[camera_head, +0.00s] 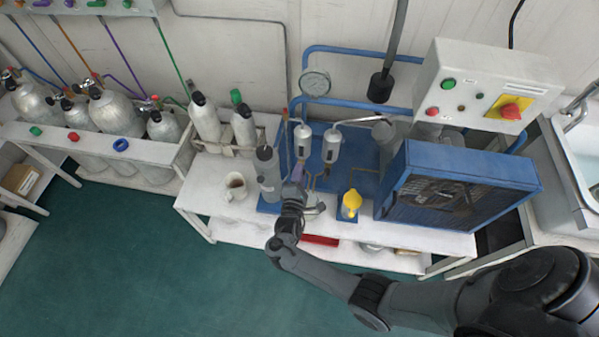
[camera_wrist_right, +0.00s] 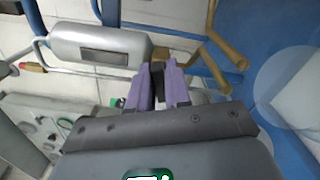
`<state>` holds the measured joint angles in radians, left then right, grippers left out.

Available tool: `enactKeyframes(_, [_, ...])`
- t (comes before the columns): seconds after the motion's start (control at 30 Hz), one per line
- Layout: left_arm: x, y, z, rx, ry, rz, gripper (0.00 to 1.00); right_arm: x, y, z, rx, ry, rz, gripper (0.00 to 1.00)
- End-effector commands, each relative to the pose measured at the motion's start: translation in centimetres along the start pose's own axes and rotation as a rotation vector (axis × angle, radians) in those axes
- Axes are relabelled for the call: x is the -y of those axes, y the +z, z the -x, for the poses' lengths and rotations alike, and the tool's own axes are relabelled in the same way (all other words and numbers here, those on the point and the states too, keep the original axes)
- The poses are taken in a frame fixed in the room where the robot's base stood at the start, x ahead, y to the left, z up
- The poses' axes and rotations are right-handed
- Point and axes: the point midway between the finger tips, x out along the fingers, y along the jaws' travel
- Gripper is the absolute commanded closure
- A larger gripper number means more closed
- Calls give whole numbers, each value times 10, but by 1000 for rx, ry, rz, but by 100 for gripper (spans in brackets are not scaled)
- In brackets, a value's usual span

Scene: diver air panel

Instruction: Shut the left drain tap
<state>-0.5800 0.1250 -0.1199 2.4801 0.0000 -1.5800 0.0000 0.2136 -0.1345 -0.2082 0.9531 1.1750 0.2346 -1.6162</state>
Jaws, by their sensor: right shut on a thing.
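Two silver filter cylinders hang at the blue panel, the left one (camera_head: 302,141) and the right one (camera_head: 331,146). Thin brass drain pipes (camera_head: 326,172) run down below them. My right gripper (camera_head: 297,176) is at the foot of the left cylinder, its purple fingers close together. In the right wrist view, the fingers (camera_wrist_right: 158,86) are shut just beside the brass end of a silver cylinder (camera_wrist_right: 100,45), with a narrow dark piece between them. The left drain tap is mostly hidden by the fingers, so its handle angle cannot be told. My left gripper is out of view.
Bench (camera_head: 210,205) is clear at the front left.

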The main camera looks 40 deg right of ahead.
Motion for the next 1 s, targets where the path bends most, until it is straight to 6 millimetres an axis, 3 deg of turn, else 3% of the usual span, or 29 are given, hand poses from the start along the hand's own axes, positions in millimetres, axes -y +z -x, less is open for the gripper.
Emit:
enactKeyframes(0.5, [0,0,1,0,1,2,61,3,0,0,1,-4,-324,100])
enactKeyframes(1.0, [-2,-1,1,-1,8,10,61,3,0,0,0,-5,-375,100])
